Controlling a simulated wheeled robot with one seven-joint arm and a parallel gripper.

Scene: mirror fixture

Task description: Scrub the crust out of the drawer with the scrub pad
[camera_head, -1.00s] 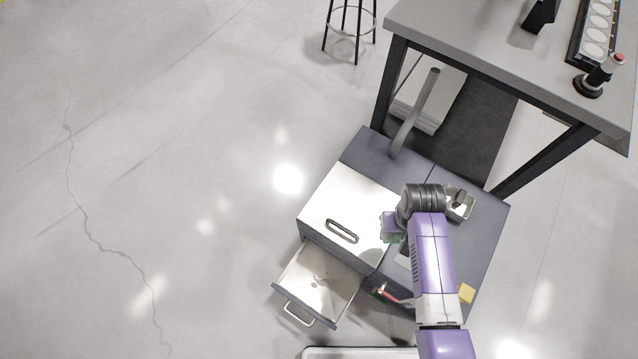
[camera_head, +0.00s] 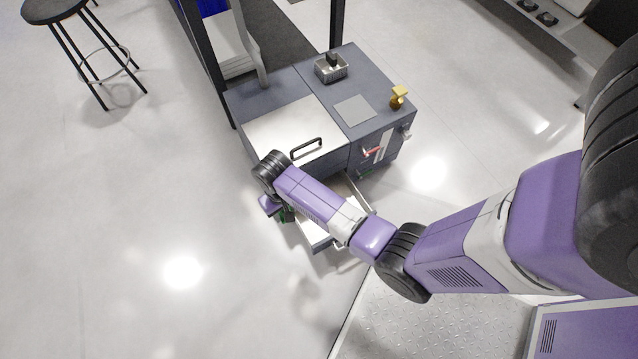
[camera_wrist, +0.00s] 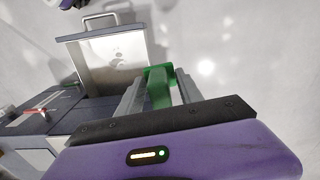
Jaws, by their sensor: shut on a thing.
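The drawer (camera_head: 318,238) is pulled out from the front of the grey cabinet; my arm hides much of it in the head view. In the wrist view the open drawer (camera_wrist: 88,66) shows its pale floor with brownish crust marks (camera_wrist: 119,54). My gripper (camera_wrist: 158,92) is shut on the green scrub pad (camera_wrist: 159,80). The pad appears beside the drawer in the wrist view, apart from the crust; its height over the drawer is unclear. In the head view my gripper (camera_head: 285,213) is at the drawer's left side, with a bit of green showing.
The cabinet top (camera_head: 296,80) carries a metal tray (camera_head: 331,70) with a dark-handled item, a flat grey plate (camera_head: 354,110) and a yellow item (camera_head: 399,97). A red lever (camera_head: 371,151) sticks out from the front. A stool (camera_head: 75,30) stands far left. The left floor is clear.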

